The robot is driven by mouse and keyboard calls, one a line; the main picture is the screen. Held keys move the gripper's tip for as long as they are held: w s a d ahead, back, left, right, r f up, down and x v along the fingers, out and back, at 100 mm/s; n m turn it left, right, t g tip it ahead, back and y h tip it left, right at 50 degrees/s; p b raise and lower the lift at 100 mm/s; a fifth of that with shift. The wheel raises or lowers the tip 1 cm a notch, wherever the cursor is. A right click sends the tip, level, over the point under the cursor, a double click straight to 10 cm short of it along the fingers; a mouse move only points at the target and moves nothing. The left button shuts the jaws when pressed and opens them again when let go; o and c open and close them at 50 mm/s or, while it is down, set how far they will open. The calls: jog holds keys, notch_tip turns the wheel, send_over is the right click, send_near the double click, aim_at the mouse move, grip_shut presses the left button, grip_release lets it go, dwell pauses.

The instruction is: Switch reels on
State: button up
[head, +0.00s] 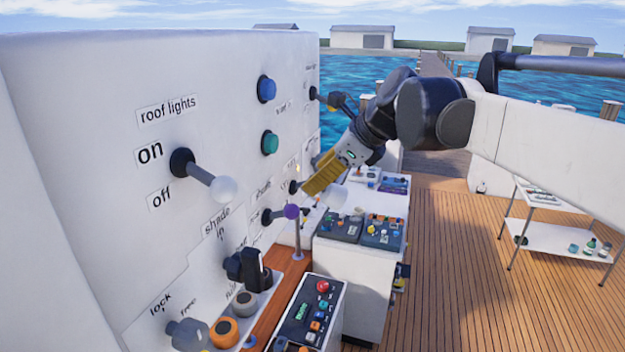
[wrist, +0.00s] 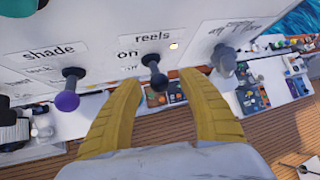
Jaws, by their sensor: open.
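The reels lever (wrist: 159,81) has a black base and a dark ball knob, and sticks out of the white panel under the "reels" label. An "on" label (wrist: 128,54) sits to the left of its base, with a less legible label below. A small pale light (wrist: 174,45) is at upper right of the base. My gripper (wrist: 157,84) is open, its yellow fingers on either side of the knob, with no clear contact visible. In the head view my gripper (head: 308,190) is close to the panel and partly hides the lever there.
A purple-knobbed shade lever (wrist: 68,98) is left of the reels lever, and a grey lever (wrist: 223,62) is to its right. A white-knobbed roof lights lever (head: 222,188) is nearer. Control boxes (head: 372,232) stand below my gripper. Open deck (head: 460,270) lies to the right.

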jog(key=v, duration=1)
jog(key=shift+r, duration=0.15)
jog(key=shift+s+d, duration=0.1)
